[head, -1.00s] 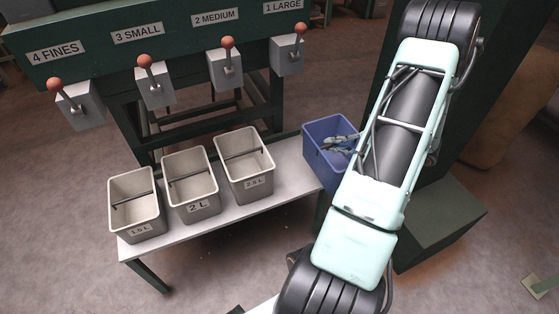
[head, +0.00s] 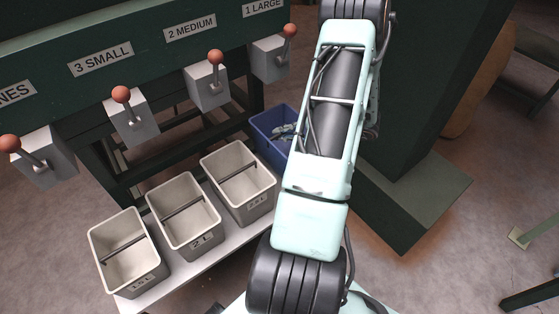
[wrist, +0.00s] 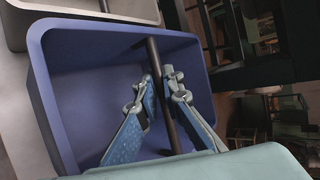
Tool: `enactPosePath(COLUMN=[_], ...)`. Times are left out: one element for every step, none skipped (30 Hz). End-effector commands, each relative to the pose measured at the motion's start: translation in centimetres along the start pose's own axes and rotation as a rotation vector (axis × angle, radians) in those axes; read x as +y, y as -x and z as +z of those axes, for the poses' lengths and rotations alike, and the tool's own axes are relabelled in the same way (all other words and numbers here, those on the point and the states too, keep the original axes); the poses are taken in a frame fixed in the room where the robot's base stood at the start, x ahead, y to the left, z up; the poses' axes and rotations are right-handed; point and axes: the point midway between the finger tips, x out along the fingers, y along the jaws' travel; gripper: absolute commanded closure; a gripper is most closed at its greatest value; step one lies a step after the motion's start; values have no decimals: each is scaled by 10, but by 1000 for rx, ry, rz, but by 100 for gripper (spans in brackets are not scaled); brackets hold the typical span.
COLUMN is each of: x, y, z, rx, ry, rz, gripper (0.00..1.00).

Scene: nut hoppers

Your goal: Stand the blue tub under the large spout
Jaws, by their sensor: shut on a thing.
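The blue tub (head: 265,148) is at the far right end of the row of tubs, below the large spout (head: 269,60) in the head view. My arm hides its right side, and I cannot tell whether its base rests on the bench. In the wrist view the tub (wrist: 85,75) fills the left and middle, with a dark bar (wrist: 154,55) across its opening. My gripper (wrist: 160,88) reaches into the tub, its two fingers shut on this bar. The fingers also show inside the tub in the head view (head: 286,131).
Three grey tubs, 1.5 L (head: 150,270), 2 L (head: 203,236) and 2.5 L (head: 257,202), stand in a row on the white bench (head: 185,280). Medium (head: 208,88), small (head: 133,120) and fines (head: 45,160) spouts with red-knobbed levers hang above. A green post (head: 420,110) stands right.

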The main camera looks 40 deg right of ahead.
Motion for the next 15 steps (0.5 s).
enactPosePath(x=[13,18,23,26,29,32,34,35,37,39,41,45,49,53,58], y=[-8,-11,-14,-16,-18,-20,-21,-22,-23,-24,-26,-28,-30,-33,-36], z=[-2,-3,-5,-6,-7,-8,-8,-9,-9,-9,-10,-11,-12,-13,-14], rx=[-3,-3,-2,-2,-1,-1,-1,-1,-2,-2,-2,-2,-2,-2,-2], ry=[-4,-4,-2,-2,-2,-1,-1,0,0,0,0,-1,-1,-1,-2], rz=[1,1,1,0,0,0,0,0,0,0,0,0,0,0,0], gripper=[100,100,100,100,100,100,100,100,100,100,100,100,100,100,100])
